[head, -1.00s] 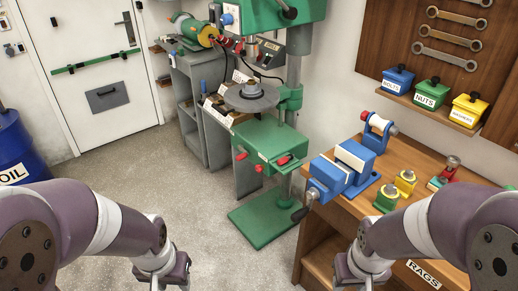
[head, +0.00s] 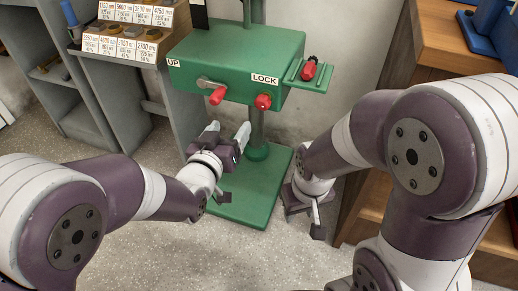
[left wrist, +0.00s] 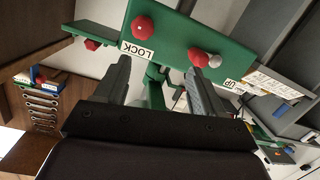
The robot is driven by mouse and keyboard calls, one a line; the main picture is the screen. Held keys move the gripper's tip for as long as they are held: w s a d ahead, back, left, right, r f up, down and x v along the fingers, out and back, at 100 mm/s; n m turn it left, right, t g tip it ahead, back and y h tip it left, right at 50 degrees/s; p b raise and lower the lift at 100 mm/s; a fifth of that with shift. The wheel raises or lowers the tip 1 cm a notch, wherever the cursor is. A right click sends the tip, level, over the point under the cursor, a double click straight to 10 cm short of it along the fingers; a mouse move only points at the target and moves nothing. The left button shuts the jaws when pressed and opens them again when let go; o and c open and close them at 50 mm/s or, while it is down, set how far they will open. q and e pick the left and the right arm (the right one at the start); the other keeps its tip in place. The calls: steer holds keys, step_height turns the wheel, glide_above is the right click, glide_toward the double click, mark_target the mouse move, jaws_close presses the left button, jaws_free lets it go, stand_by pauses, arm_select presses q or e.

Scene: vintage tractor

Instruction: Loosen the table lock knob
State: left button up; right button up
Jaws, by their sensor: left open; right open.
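The red lock knob (head: 263,102) sits on the front face of the green drill press table (head: 235,50), below the LOCK label (head: 265,79). In the left wrist view, which is turned over, the knob (left wrist: 143,26) shows beside its label (left wrist: 137,50), beyond the fingertips. My left gripper (head: 228,129) is open and empty, below and left of the knob in the head view and apart from it. In the left wrist view its fingers (left wrist: 158,75) frame the space below the knob. My right gripper (head: 306,220) is open and empty, lower right of the green column.
A red-handled UP crank (head: 217,95) is left of the knob. Another red part (head: 309,69) sits on a green side bracket. A wooden bench (head: 450,45) stands at right. A grey stand (head: 95,90) with labelled speed tags is at left. The green base (head: 255,190) lies below.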

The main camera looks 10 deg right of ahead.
mark_target(261, 105)
arm_select(q)
steer(key=shift+t+h, duration=0.5)
steer(key=shift+h, duration=0.3)
steer(key=w+d+b, duration=0.2)
steer(key=d, duration=0.1)
steer(key=w+d+f+b, duration=0.1)
steer(key=w+d+b, duration=0.1)
steer(key=w+d, duration=0.1)
steer(key=w+d+f+b, duration=0.1)
steer(key=w+d+b, duration=0.1)
steer(key=w+d, duration=0.1)
steer(key=shift+w+f, duration=0.25)
steer(key=shift+w+d+r, duration=0.15)
steer(key=shift+w+d, duration=0.15)
steer(key=shift+w, duration=0.15)
arm_select(e)
step_height(261, 105, down, 9)
arm_select(q)
steer(key=shift+c, duration=0.3)
arm_select(e)
steer(key=shift+f, duration=0.1)
arm_select(q)
steer(key=c, duration=1)
